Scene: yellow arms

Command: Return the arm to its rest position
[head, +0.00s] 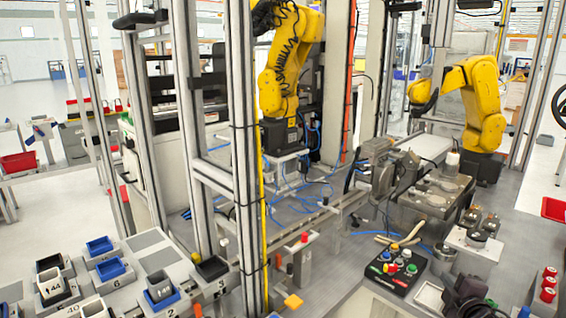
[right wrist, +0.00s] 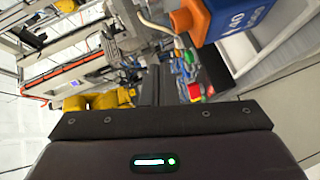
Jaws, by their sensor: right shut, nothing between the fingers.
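The wrist housing fills the bottom of that view. A blue box (right wrist: 235,14) with white lettering is close by at its upper right. My left arm and gripper are not in view.
Yellow robot arms (head: 290,60) (head: 482,95) stand at the back. A metal post (head: 243,150) rises left of centre. Blue and dark bins (head: 110,268) sit on the grey table at lower left. Red-topped cylinders (head: 548,283) stand at the right edge.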

